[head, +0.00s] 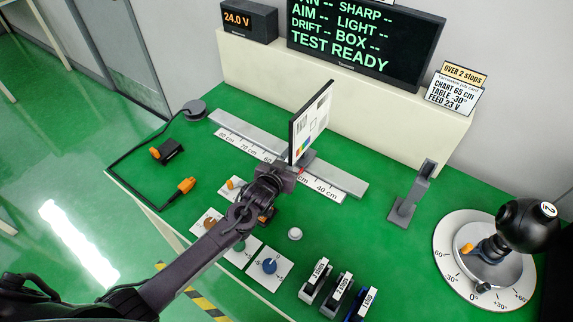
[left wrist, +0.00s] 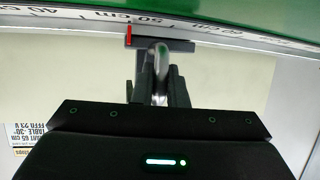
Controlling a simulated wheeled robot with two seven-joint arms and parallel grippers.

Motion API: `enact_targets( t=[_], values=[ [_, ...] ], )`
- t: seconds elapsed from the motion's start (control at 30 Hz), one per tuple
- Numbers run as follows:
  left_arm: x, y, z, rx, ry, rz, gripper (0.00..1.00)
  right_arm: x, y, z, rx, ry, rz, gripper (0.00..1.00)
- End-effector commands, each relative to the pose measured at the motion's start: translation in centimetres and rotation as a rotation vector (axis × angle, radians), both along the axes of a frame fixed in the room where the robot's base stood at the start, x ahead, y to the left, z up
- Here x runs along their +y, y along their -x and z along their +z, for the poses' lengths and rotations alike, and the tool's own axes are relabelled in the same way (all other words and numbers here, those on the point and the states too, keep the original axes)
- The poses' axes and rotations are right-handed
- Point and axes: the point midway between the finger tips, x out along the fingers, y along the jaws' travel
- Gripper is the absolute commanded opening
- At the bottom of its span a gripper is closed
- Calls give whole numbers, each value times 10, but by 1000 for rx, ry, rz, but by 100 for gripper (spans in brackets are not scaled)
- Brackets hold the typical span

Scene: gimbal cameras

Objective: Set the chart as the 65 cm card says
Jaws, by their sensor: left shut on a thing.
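The test chart (head: 311,122), a white board with colour patches, stands upright on a carriage on the long grey rail (head: 240,127). A scale in cm (head: 247,146) runs along the rail's front. My left gripper (head: 284,178) is at the carriage's front. In the left wrist view its fingers (left wrist: 158,92) are shut on the carriage's grey handle (left wrist: 160,58). A red pointer (left wrist: 129,35) on the carriage stands close to the 50 cm label. The card (head: 453,97) reads CHART 65 cm, TABLE -30°, FEED 23 V. My right gripper is not in view.
The rail is clear left of the chart, toward 80 cm. A dark display (head: 365,45) reads TEST READY; a meter (head: 249,20) reads 24.0 V. A round dial table (head: 485,262) carries a black camera ball (head: 527,226). A grey stand (head: 412,192) and several knobs are on the green bench.

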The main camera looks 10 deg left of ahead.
Motion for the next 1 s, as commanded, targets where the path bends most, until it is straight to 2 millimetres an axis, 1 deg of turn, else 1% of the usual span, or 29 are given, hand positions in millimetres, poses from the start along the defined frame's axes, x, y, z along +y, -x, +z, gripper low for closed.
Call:
enact_targets(
  t=[0.17,0.23,0.33,0.5,0.63,0.77,1.0],
  values=[
    [2,0,0,0,-1,1,0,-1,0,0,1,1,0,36],
    [8,-3,-1,-1,-3,2,0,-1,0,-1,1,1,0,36],
    [28,-12,-1,-1,-5,3,0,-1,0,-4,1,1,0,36],
    [68,-28,-2,-2,-5,3,0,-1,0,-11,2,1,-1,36],
    [87,-36,-2,0,-2,2,0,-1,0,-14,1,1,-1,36],
    [93,-38,0,0,0,1,0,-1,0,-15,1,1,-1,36],
    [93,-38,0,1,-1,1,0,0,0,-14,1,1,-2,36]
  ],
)
